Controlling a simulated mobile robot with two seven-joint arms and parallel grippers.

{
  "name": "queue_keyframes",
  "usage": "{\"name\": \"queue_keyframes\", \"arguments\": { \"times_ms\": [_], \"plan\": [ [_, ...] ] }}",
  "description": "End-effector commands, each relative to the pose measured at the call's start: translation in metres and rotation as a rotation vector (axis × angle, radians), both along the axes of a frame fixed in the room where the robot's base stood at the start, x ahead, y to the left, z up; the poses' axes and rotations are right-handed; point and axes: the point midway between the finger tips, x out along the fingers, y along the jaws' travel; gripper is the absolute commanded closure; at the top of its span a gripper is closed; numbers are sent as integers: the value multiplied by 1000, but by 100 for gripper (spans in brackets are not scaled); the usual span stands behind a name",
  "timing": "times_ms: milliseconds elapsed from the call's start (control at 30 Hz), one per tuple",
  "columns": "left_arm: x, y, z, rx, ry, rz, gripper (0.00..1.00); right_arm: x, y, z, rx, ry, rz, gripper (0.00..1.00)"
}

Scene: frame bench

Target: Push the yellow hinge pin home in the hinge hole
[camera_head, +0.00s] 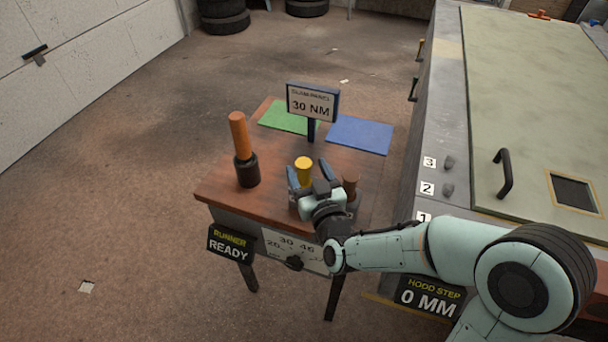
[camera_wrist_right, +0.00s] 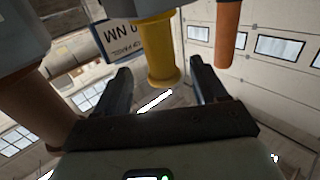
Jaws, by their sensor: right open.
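A yellow upright piece (camera_head: 303,170) with a round flared end stands on the small wooden bench. My right gripper (camera_head: 308,178) is open, with its fingers on either side of this yellow piece. In the right wrist view the yellow piece (camera_wrist_right: 160,50) shows between the two spread fingers (camera_wrist_right: 162,85), with gaps at both sides. I cannot tell which yellow piece is the hinge pin. No hinge hole can be made out. My left gripper is not in view.
On the bench (camera_head: 225,192) an orange handle (camera_head: 238,135) in a dark base stands left, and a brown-topped piece (camera_head: 351,182) stands close right of my gripper. The hood panel (camera_head: 530,90) is at right.

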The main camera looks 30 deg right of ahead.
Motion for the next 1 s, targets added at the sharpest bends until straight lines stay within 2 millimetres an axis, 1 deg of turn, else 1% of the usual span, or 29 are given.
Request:
{"name": "queue_keyframes", "arguments": {
  "times_ms": [33, 100, 233, 333, 533, 567, 600, 667, 700, 767, 1000],
  "plan": [
    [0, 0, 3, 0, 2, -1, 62, 9, 0, 3, 0, 0, 1, 29],
    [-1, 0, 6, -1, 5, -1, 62, 20, 0, 7, 0, 0, 1, 29],
    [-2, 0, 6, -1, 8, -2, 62, 36, -3, 6, -1, 1, 0, 29],
    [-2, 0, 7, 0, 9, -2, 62, 41, -5, 6, 0, 1, 0, 29],
    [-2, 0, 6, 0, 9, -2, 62, 41, -5, 6, 0, 1, 1, 29],
    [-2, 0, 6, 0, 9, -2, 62, 41, -5, 6, 0, 1, 1, 35],
    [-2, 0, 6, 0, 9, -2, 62, 41, -5, 6, 0, 1, 1, 48],
    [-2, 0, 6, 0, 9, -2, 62, 41, -5, 6, 0, 0, 1, 68],
    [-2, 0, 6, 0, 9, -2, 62, 41, -5, 6, 0, 0, 1, 81],
    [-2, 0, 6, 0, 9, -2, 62, 41, -4, 6, 0, 0, 1, 99],
    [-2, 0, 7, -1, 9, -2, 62, 41, -4, 7, 0, -2, 1, 99]
  ]
}}
